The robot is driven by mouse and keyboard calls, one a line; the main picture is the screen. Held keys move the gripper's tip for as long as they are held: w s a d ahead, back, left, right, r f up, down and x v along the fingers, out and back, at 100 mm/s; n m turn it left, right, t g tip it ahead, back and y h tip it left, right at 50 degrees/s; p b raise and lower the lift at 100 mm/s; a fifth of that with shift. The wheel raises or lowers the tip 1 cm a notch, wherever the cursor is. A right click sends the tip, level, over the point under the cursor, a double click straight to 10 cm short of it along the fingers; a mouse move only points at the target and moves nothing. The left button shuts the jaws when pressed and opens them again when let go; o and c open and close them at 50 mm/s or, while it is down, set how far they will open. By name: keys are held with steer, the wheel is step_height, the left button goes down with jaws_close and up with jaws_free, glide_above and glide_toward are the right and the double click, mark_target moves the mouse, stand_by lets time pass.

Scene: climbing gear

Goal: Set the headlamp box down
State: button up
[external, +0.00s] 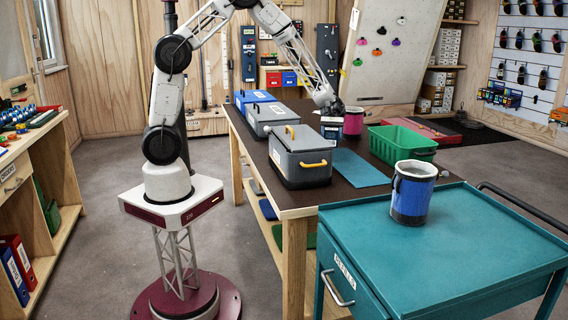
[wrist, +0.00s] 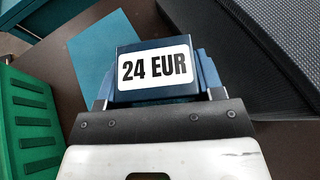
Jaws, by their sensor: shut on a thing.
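The headlamp box (wrist: 155,72) is dark blue with a white "24 EUR" label and sits between the fingers of my gripper (wrist: 155,95). In the external view the box (external: 332,128) hangs from my gripper (external: 332,108) above the dark table, near the back edge of a flat teal mat (external: 358,168). The mat also shows in the wrist view (wrist: 92,52), to the left of the box. My gripper is shut on the box. I cannot tell the exact gap between the box and the surface below.
A grey case with a yellow handle (external: 301,165) stands left of the mat. A green crate (external: 402,144) stands to its right, and a pink chalk bag (external: 353,121) behind. A blue chalk bag (external: 411,192) stands on the teal cart (external: 450,240). The mat is bare.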

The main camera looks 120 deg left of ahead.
steer(key=s+a+r+n+t+y, duration=0.3)
steer(key=a+n+t+y, duration=0.4)
steer(key=n+t, duration=0.1)
steer(key=shift+s+r+n+y, duration=0.2)
steer(key=shift+n+y, duration=0.2)
steer(key=shift+n, duration=0.4)
steer(key=shift+a+f, duration=0.1)
steer(key=shift+f, duration=3.1)
steer(key=shift+f, duration=1.9)
steer(key=o, duration=1)
steer(key=shift+f, duration=0.1)
